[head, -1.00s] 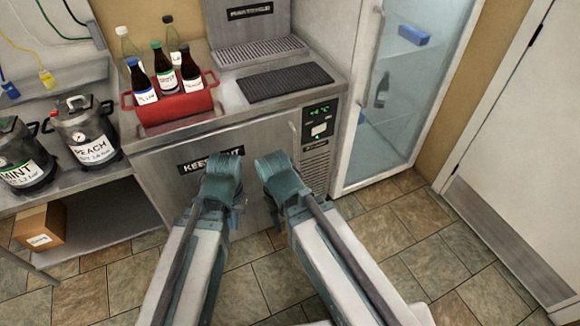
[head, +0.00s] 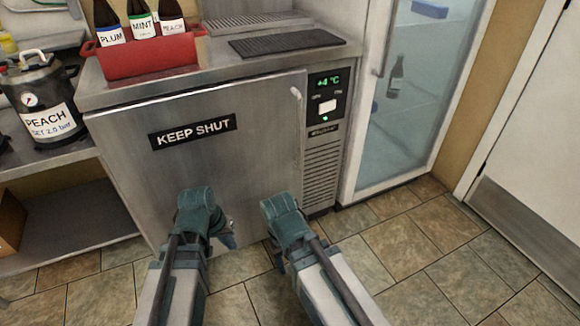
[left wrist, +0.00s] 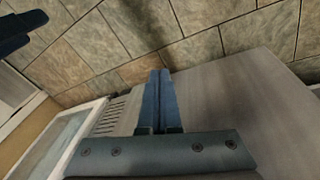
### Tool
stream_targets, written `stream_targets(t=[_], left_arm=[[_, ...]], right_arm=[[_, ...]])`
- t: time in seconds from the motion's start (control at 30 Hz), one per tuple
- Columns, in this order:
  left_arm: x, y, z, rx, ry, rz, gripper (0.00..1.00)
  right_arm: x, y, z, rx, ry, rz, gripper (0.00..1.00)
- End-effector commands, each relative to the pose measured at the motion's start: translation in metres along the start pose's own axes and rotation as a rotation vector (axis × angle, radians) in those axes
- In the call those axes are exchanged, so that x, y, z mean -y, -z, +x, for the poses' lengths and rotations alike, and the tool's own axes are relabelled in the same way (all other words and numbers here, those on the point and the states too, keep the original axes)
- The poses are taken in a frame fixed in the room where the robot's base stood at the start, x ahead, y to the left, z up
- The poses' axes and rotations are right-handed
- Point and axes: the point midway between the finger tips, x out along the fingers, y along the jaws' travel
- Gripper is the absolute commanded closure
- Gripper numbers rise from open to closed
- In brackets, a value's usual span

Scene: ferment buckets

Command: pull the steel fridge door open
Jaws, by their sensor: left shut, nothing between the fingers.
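The steel fridge door (head: 200,165) carries a black KEEP SHUT label (head: 192,132) and sits closed, flush with its cabinet. Its upright bar handle (head: 298,125) is near the door's right edge. My left gripper (head: 228,240) is low in front of the door, left of and below the handle, apart from it. The left wrist view shows its fingers (left wrist: 158,98) shut and empty, with the steel front (left wrist: 245,115) beyond. My right gripper (head: 274,258) is low at the door's right side; its fingers are mostly hidden. Part of it appears dark in the left wrist view (left wrist: 22,30).
A red crate (head: 150,58) of bottles and a black mat (head: 287,41) sit on the counter above. A control panel (head: 325,100) is right of the door, then a glass-doored cabinet (head: 410,100). A PEACH keg (head: 42,100) stands left. Tiled floor (head: 430,240) is clear at right.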

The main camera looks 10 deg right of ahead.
Motion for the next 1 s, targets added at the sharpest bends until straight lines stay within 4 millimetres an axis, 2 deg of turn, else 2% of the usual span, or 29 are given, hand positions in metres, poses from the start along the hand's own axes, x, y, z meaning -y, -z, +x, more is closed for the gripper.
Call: stream_targets(t=[0.03,0.13,0.2,0.27,0.37,0.5,0.6,0.7,0.83,1.0], left_arm=[[-0.001,0.006,0.033,-0.032,-0.047,-0.016,1.00],[-0.022,0.029,0.057,-0.123,-0.188,-0.058,1.00],[-0.048,0.053,0.060,-0.210,-0.328,-0.103,1.00],[-0.070,0.075,0.052,-0.280,-0.446,-0.148,1.00],[-0.103,0.109,0.029,-0.388,-0.642,-0.240,1.00],[-0.133,0.152,-0.014,-0.511,-0.894,-0.404,1.00],[-0.142,0.176,-0.041,-0.569,-1.035,-0.523,1.00],[-0.144,0.192,-0.059,-0.604,-1.133,-0.623,1.00],[-0.143,0.204,-0.071,-0.625,-1.205,-0.705,1.00],[-0.142,0.207,-0.075,-0.631,-1.228,-0.734,1.00]], right_arm=[[0.003,0.002,0.034,0.000,0.000,0.000,0.50],[0.006,0.004,0.063,-0.001,-0.001,0.000,0.50],[0.007,0.004,0.077,-0.001,-0.001,0.000,0.50],[0.008,0.005,0.081,-0.001,-0.001,0.000,0.50],[0.008,0.005,0.085,-0.001,-0.001,0.000,0.50],[0.008,0.005,0.085,-0.001,-0.001,0.000,0.50],[0.008,0.005,0.084,-0.001,-0.001,0.000,0.50],[0.008,0.005,0.084,-0.001,-0.001,0.000,0.50],[0.008,0.005,0.084,-0.001,-0.001,0.000,0.50],[0.008,0.005,0.084,-0.001,-0.001,0.000,0.50]])
